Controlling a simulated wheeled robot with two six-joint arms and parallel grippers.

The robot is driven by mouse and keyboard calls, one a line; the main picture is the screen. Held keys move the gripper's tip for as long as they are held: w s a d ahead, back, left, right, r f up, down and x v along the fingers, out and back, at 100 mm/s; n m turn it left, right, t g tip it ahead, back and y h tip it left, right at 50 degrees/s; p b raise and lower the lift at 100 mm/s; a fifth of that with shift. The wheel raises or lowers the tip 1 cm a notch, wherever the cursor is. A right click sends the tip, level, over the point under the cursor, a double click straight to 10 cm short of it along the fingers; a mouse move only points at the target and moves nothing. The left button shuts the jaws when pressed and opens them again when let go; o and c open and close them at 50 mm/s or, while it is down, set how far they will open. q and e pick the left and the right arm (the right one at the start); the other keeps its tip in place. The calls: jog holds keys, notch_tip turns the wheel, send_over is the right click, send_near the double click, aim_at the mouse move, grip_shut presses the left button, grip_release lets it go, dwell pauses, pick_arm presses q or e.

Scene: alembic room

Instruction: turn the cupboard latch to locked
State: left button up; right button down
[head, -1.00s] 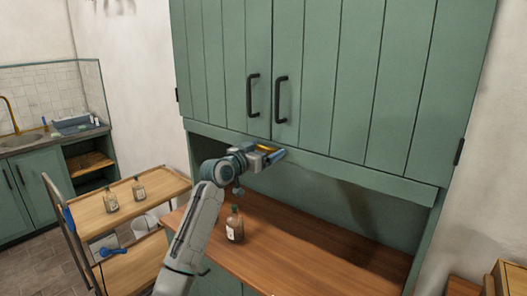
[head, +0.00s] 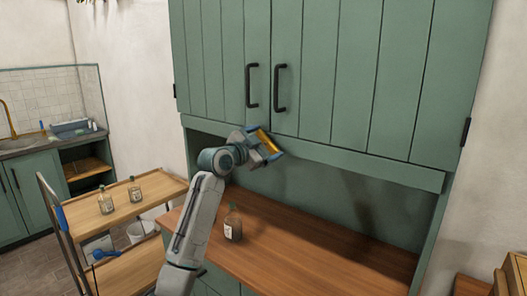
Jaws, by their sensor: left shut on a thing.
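The green cupboard (head: 340,80) has two shut plank doors with black handles. A brass-coloured latch (head: 265,140) shows at the lower edge of the doors, near their meeting line, and sits tilted. My left gripper (head: 270,146) is at this spot, shut on the latch, with its blue-tipped fingers turned at a slant. The fingers hide part of the latch and its mount. My right gripper is not in view.
A wooden trolley (head: 140,205) with two small bottles stands at left. The counter's right part is clear.

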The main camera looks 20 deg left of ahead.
pick_arm(q)
jog(key=shift+d+f+m+b, duration=0.1)
jog(key=shift+f+m+b, duration=0.15)
jog(key=shift+m+b, duration=0.5)
jog(key=m+b, duration=0.1)
jog(key=m, duration=0.2)
jog(key=shift+f, duration=0.1)
jog(key=m+b, duration=0.1)
jog(key=m, duration=0.1)
jog(key=shift+d+f+m, duration=0.1)
jog(key=shift+m, duration=0.25)
jog(key=shift+m+b, duration=0.7)
jog(key=shift+m, duration=0.5)
jog(key=shift+f+m, duration=0.1)
jog(key=shift+m, duration=0.3)
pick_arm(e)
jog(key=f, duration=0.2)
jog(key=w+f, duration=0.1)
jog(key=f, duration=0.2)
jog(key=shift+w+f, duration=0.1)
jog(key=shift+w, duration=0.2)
pick_arm(q)
jog(key=o, duration=0.7)
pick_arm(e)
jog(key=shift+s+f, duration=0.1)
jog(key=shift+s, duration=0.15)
